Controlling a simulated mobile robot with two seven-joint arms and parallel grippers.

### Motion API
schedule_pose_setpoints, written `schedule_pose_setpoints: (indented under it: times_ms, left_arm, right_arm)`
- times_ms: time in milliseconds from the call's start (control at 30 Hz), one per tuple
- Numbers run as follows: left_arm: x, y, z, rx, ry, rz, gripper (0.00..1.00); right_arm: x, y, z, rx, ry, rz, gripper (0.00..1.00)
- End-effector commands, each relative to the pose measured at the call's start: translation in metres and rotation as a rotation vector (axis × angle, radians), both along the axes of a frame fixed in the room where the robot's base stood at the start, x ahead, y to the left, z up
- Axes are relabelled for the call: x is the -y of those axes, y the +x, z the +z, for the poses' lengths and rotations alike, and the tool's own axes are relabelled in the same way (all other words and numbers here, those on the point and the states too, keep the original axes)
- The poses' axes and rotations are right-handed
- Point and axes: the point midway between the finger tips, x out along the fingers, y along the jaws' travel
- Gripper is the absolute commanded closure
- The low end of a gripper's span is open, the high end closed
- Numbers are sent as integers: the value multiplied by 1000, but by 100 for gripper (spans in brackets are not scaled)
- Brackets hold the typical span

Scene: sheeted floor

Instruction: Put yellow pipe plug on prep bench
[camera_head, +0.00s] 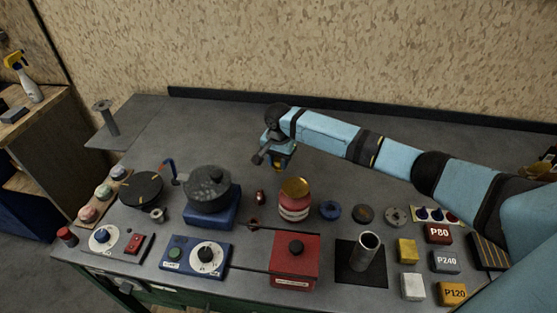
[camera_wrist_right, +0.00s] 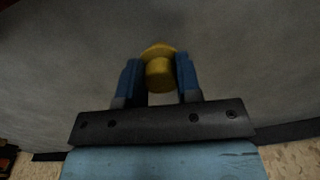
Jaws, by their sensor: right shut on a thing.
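The yellow pipe plug (camera_wrist_right: 159,72) is between the blue fingers of my right gripper (camera_wrist_right: 159,82) in the right wrist view, with its wider round end beyond the fingertips. In the head view my right gripper (camera_head: 280,158) is over the back middle of the grey bench (camera_head: 230,115), and a bit of yellow shows at its fingers. It is shut on the plug. I cannot tell whether the plug touches the bench top. My left gripper is not in view.
A dark pot on a blue base (camera_head: 209,195) and a red jar with a gold lid (camera_head: 294,200) stand in front of my gripper. A grey tube (camera_head: 364,252) stands upright at the front. The bench's back left is clear, up to a dark back ledge (camera_head: 220,95).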

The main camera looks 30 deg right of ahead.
Motion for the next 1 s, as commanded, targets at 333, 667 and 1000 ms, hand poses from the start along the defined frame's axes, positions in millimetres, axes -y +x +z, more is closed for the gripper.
schedule_pose_setpoints:
  times_ms: [333, 667, 1000]
  left_arm:
    - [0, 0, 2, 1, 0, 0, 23]
    - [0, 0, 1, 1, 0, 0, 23]
    - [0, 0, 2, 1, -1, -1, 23]
  right_arm:
    - [0, 0, -2, 0, 0, 0, 43]
    - [0, 0, 24, 2, 0, 1, 43]
    - [0, 0, 95, 2, 1, 0, 43]
